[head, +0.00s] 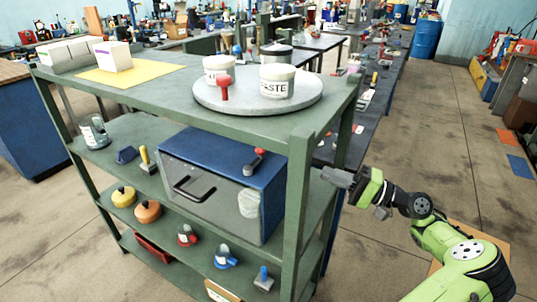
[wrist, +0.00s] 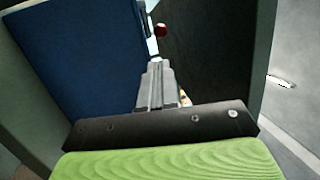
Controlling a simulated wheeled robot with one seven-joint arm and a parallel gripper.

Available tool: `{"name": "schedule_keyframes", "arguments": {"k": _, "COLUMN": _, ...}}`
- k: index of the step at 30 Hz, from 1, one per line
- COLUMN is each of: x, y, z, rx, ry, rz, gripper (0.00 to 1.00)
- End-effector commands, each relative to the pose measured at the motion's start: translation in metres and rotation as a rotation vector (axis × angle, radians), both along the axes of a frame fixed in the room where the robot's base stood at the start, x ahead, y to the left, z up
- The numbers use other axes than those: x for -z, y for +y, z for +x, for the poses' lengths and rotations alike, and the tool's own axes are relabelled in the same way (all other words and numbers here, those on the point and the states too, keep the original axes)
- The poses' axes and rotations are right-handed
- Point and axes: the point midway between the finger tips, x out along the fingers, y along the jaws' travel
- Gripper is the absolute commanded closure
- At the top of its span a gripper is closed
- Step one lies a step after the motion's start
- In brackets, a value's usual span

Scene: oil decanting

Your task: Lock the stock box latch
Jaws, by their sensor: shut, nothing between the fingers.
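The stock box (head: 205,147) is a blue box on the middle shelf of the green rack. Its grey front has a dark bar handle (head: 192,190), and a pale jar shows at the front's right side. The latch (head: 255,161), a dark lever with a red knob, sits at the front's upper right. My gripper (head: 326,175) is shut and empty, to the right of the box and outside the rack's near right post. In the wrist view, my gripper (wrist: 156,65) points toward a small red knob (wrist: 160,30), with a blue panel (wrist: 70,60) to the left.
The top shelf holds a round grey tray (head: 210,98) with jars and a red item. Small coloured containers stand on lower shelves. Open floor (head: 350,245) lies to the right.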

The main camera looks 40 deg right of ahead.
Motion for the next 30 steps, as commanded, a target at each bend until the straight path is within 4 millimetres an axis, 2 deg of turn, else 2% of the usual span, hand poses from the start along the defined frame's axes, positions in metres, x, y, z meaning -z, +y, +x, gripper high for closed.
{"name": "schedule_keyframes", "arguments": {"k": 5, "x": 0.000, "y": 0.001, "z": 0.002, "rx": -0.002, "ry": 0.001, "rz": -0.001, "gripper": 1.00}}
{"name": "schedule_keyframes", "arguments": {"k": 8, "x": -0.001, "y": 0.007, "z": 0.011, "rx": -0.005, "ry": 0.002, "rz": -0.001, "gripper": 1.00}}
{"name": "schedule_keyframes", "arguments": {"k": 21, "x": -0.018, "y": 0.055, "z": 0.090, "rx": -0.006, "ry": 0.001, "rz": -0.003, "gripper": 1.00}}
{"name": "schedule_keyframes", "arguments": {"k": 25, "x": -0.022, "y": 0.065, "z": 0.108, "rx": -0.004, "ry": 0.002, "rz": -0.003, "gripper": 1.00}}
{"name": "schedule_keyframes", "arguments": {"k": 30, "x": -0.026, "y": 0.071, "z": 0.118, "rx": -0.002, "ry": 0.002, "rz": -0.001, "gripper": 1.00}}
